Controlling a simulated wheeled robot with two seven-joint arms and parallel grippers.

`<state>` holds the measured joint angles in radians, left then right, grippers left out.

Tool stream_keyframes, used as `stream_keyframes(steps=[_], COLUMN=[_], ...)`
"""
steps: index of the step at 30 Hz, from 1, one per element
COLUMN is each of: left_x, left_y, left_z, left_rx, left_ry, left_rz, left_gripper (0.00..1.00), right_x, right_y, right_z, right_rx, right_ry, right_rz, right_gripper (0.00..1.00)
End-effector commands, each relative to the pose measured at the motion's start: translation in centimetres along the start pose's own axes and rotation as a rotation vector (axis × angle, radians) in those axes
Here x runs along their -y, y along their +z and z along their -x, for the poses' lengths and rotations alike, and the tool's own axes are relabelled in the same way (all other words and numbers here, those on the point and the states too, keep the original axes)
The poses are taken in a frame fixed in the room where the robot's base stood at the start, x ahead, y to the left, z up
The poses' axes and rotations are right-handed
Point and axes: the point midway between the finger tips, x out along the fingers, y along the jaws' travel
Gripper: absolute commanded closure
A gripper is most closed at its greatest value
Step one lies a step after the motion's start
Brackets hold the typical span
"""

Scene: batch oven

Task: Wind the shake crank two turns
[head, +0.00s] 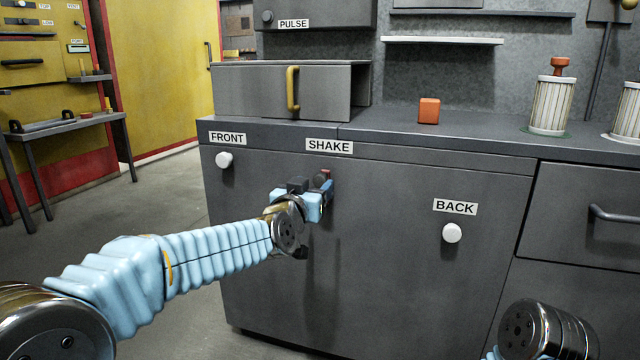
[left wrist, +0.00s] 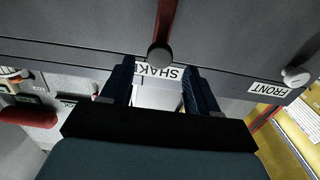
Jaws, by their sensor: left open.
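The shake crank (head: 326,174) is on the front of the dark grey cabinet, below the SHAKE label (head: 329,146). In the head view my left gripper hides most of it. In the left wrist view its dark red arm and round knob (left wrist: 160,54) show, with the knob in line with the gap between my fingers. My left gripper (head: 325,196) is open at the crank; its two dark fingers (left wrist: 158,86) stand on either side of the gap. I cannot tell whether they touch the knob. My right gripper is out of view.
White knobs sit by the FRONT label (head: 224,160) and the BACK label (head: 452,233). A drawer with a yellow handle (head: 292,89), an orange block (head: 429,110) and a ribbed canister (head: 551,104) are on the counter. Floor is clear at left.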

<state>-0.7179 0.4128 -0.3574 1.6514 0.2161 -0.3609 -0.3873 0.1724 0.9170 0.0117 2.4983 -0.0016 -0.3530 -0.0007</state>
Motion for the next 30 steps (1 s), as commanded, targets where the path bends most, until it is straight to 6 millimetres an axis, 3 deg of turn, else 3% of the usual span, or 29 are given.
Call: stream_keyframes(steps=[3,9,20,30], left_x=[0.0,0.0,0.0,0.0], left_y=[0.2,0.1,0.1,0.1], left_z=[-2.5,-4.9,-5.4,-5.4], left_rx=[0.002,0.001,0.002,0.001], left_ry=[-0.001,-0.001,0.001,0.000], left_rz=[0.000,-0.001,0.001,0.001], left_gripper=[0.40,0.40,0.40,0.92], right_x=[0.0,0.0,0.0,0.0], right_y=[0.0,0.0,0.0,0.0], right_z=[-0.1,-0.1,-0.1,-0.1], right_rx=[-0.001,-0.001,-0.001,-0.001], right_ry=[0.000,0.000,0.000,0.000], right_rz=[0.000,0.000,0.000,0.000], right_gripper=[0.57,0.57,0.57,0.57])
